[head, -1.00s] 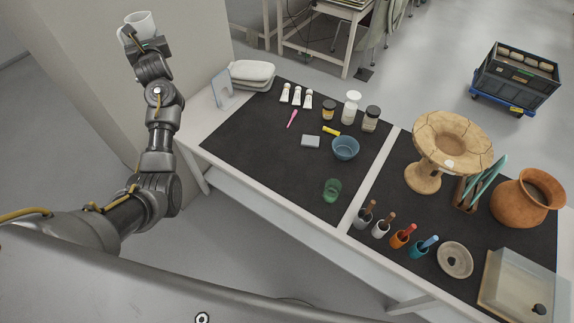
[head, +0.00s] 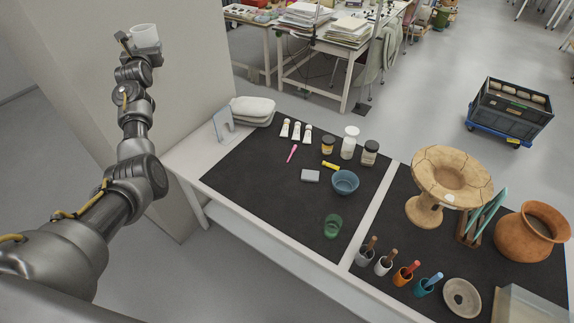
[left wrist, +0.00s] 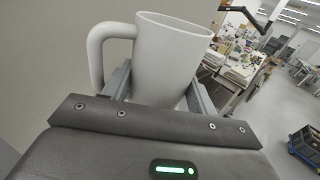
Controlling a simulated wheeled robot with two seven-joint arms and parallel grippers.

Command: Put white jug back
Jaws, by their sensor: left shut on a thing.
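The white jug (head: 145,37) is at the upper left of the head view, in front of the pale wall and above table height. My left gripper (head: 132,42) is shut on it. In the left wrist view the jug (left wrist: 167,60) stands between the two fingers (left wrist: 158,88), upright or slightly tilted, with its handle on the left and its open rim up. The lower part of the jug is hidden behind the gripper body. My right gripper is in neither view.
The table (head: 233,264) has dark mats, with a blue bowl (head: 345,182), green glass (head: 332,226), bottles (head: 349,143) and tool cups (head: 384,264). A clay stand (head: 450,175) and orange pot (head: 528,236) are at right. The mat's left front is clear.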

